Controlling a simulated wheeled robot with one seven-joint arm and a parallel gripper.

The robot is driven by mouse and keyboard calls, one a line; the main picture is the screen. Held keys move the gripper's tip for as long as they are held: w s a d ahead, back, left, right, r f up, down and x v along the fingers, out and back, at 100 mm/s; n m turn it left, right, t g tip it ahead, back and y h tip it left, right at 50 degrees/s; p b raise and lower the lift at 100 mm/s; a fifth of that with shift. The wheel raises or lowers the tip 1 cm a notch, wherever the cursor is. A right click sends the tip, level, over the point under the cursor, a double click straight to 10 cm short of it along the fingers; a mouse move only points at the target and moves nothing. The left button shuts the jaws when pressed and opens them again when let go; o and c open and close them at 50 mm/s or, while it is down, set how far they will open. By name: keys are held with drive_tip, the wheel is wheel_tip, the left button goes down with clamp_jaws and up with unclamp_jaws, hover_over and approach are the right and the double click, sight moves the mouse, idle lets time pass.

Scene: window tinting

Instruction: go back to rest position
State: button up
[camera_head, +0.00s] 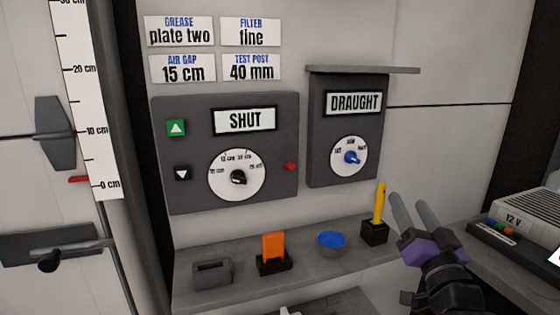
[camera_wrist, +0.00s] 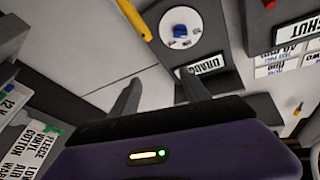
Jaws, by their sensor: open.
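My gripper (camera_head: 411,212) is at the right of the head view, with purple housing and two grey fingers pointing up and apart. It is open and nothing shows between the fingers. In the wrist view its fingers (camera_wrist: 158,95) also stand apart and empty. The gripper is just right of a yellow tool (camera_head: 380,204) that stands upright in a black holder (camera_head: 374,233) on the shelf (camera_head: 215,302). The yellow tool also shows at the top of the wrist view (camera_wrist: 133,18), apart from the fingers.
A SHUT panel (camera_head: 270,185) and a DRAUGHT panel (camera_head: 331,172) with dials are on the wall. The shelf bears a grey holder (camera_head: 212,271), an orange piece (camera_head: 273,247) and a blue-filled bowl (camera_head: 332,242). A 12 V unit (camera_head: 530,215) stands at right.

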drive_tip(key=s+a+f+h+p, duration=0.1)
drive_tip(key=s+f, duration=0.4)
drive_tip(key=s, duration=0.4)
drive_tip(key=s+a+f+h+p, duration=0.1)
drive_tip(key=s+f+p, duration=0.1)
drive_tip(key=s+f, duration=0.55)
drive_tip(key=s+a+f+n+g+y+p, duration=0.1)
drive_tip(key=s+a+n+g+p, duration=0.1)
drive_tip(key=s, duration=1.4)
drive_tip(key=s+a+f+n+g+y+p, duration=0.1)
drive_tip(key=s+a+n+g+p, duration=0.1)
drive_tip(key=s, duration=1.4)
drive_tip(key=shift+s+a+f+g+p, duration=0.15)
drive_tip(key=shift+s+a+g+p, duration=0.3)
drive_tip(key=shift+g, duration=0.75)
drive_tip(key=shift+w, duration=0.1)
